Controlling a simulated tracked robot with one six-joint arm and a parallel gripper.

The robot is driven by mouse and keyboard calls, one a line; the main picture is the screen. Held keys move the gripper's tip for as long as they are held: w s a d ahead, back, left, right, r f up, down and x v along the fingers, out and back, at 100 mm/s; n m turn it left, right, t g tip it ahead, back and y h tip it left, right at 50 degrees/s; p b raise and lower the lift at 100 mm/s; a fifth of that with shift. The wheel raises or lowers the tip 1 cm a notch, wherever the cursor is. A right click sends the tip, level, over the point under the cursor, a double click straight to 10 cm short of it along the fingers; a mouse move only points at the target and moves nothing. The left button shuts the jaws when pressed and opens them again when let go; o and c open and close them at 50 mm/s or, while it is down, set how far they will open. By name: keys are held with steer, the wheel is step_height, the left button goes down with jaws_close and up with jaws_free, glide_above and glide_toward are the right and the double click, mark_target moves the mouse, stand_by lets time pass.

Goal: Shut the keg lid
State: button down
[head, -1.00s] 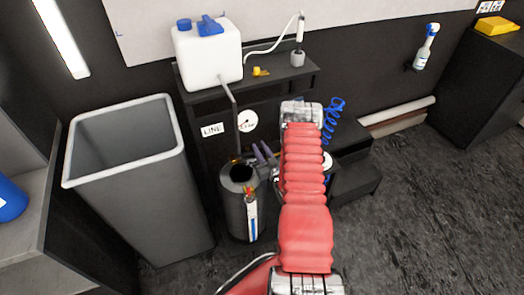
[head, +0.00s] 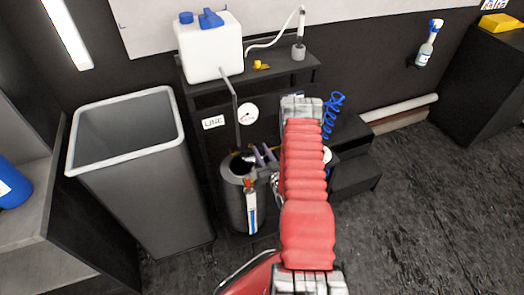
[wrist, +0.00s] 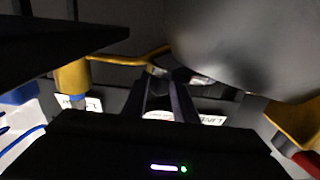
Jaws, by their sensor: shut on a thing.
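The dark grey keg (head: 238,207) stands upright on the floor in front of the bench. Its round mouth shows dark and open at the top. A white-and-blue strip gauge with a red tip runs down its front. My gripper (head: 264,156) is at the right side of the keg's mouth, its two fingers close together and shut. In the wrist view my gripper's fingers (wrist: 168,98) reach to a small, dim part, which I take to be the lid's edge. The lid is mostly hidden, and its angle cannot be told.
A tall grey bin (head: 140,180) stands left of the keg. Behind, a dark bench carries a white jug (head: 208,48); a dial gauge (head: 247,113) is below it. A blue coiled hose (head: 333,115) and dark steps (head: 352,155) are to the right. The right floor is clear.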

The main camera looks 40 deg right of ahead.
steer(key=shift+w+a, duration=0.2)
steer(key=shift+a, duration=0.25)
steer(key=c, duration=1.8)
jaws_free()
steer(key=shift+o, duration=1.1)
steer(key=shift+d, duration=0.1)
steer(key=shift+s, duration=0.1)
steer(key=shift+s, duration=0.1)
steer(key=v, duration=1.3)
steer(key=shift+s, duration=0.25)
steer(key=shift+c, duration=0.2)
